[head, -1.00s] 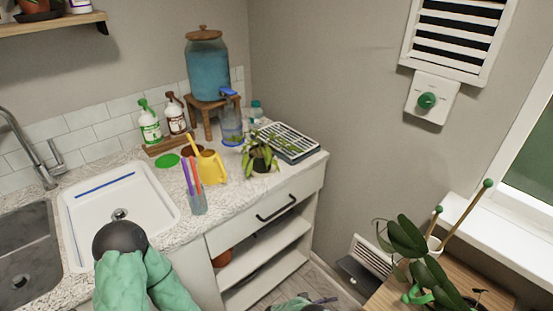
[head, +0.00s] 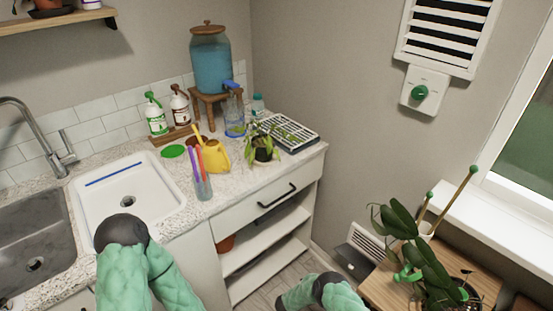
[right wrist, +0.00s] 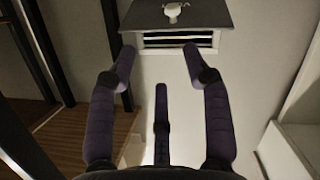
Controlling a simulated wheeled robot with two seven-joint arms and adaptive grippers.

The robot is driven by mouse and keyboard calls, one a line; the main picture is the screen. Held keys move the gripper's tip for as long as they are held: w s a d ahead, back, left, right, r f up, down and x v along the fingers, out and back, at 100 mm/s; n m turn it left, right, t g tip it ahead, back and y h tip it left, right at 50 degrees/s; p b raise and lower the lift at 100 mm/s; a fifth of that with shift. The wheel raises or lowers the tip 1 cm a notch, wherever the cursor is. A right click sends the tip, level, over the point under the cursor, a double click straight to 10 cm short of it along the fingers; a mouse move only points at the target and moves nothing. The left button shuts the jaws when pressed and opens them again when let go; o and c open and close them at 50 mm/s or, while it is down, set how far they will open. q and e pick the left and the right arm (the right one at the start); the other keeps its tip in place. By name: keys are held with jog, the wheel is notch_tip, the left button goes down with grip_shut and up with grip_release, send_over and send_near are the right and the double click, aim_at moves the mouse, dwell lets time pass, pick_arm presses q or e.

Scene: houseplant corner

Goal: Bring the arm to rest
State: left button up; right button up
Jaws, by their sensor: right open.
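My right gripper (right wrist: 158,58) shows in the right wrist view with its dark fingers spread wide and nothing between them. It hangs in free space, apart from anything, facing a white slatted vent with a grey panel. In the head view my right arm (head: 322,291) shows only as a green sleeve and dark joint at the bottom edge; its gripper is out of that picture. My left arm (head: 128,270) rises at the bottom left in front of the sink and counter, bent at a dark round joint. Its gripper is not visible.
A counter holds a white sink (head: 160,200), a yellow watering can (head: 215,156), a cup of tools (head: 203,188), a potted plant (head: 263,150) and a blue dispenser (head: 211,62). A wooden table (head: 375,287) with a leafy plant (head: 425,258) stands at right. Floor shows between.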

jog(key=s+a+r+n+g+y+p, duration=0.1)
jog(key=s+a+r+y, duration=0.3)
jog(key=s, duration=0.6)
jog(key=s+a+r+n+g+y+p, duration=0.1)
jog(key=s+a+r+g+y+p, duration=0.1)
jog(key=s+a+r+g+y, duration=0.2)
jog(key=s+a+r+n+g+y+p, duration=0.1)
jog(key=s+a+r+y, duration=0.3)
jog(key=s, duration=1.2)
notch_tip(320, 180, up, 5)
jog(key=g+y+p, duration=0.1)
jog(key=y, duration=0.3)
jog(key=shift+w+d, duration=0.1)
